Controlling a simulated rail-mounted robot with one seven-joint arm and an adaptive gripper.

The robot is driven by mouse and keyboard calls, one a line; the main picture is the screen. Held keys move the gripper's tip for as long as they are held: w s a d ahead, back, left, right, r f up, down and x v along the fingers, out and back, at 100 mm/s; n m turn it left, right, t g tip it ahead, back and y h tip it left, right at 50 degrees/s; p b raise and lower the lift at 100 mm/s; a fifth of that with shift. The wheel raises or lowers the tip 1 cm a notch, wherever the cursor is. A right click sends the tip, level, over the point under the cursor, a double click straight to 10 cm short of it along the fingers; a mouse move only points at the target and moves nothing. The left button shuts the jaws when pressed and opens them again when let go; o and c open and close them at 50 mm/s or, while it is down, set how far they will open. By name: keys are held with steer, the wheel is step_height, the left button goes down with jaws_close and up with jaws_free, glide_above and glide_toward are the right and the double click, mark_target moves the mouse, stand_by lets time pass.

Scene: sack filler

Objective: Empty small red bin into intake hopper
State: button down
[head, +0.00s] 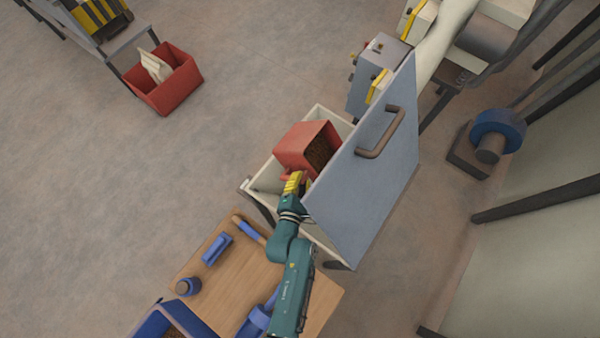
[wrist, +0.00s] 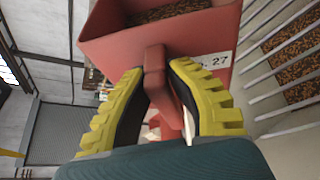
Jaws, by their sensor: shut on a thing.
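The small red bin (head: 304,146) is held over the cream intake hopper (head: 257,192) in the head view. It is tilted, and brown granular material shows inside it. In the wrist view the bin (wrist: 200,37) fills the top, with brown granules inside and a label ending in 27. My gripper (head: 294,183) is shut on the bin's red handle; its yellow fingers clasp the handle in the wrist view (wrist: 157,88). Slatted bars with brown granules beneath (wrist: 300,52) show at the right of the wrist view. I cannot tell whether material is pouring.
The hopper's grey lid (head: 375,165) with a brown handle stands raised to the right of the bin. A wooden table (head: 215,275) with blue items is at the lower left. A larger red crate (head: 165,80) stands on the floor at the upper left. Open floor lies to the left.

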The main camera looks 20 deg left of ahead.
steer(key=shift+w+d+m+p, duration=0.1)
steer(key=shift+d+m+p, duration=0.25)
steer(key=shift+m, duration=0.25)
steer(key=s+d+f+m+t+y+b, duration=0.1)
steer(key=d+f+m+t+b, duration=0.2)
steer(key=m, duration=1)
steer(key=d+t+b, duration=0.2)
steer(key=d+b, duration=0.3)
steer(key=shift+s+d+f, duration=0.3)
steer(key=shift+s+f, duration=0.05)
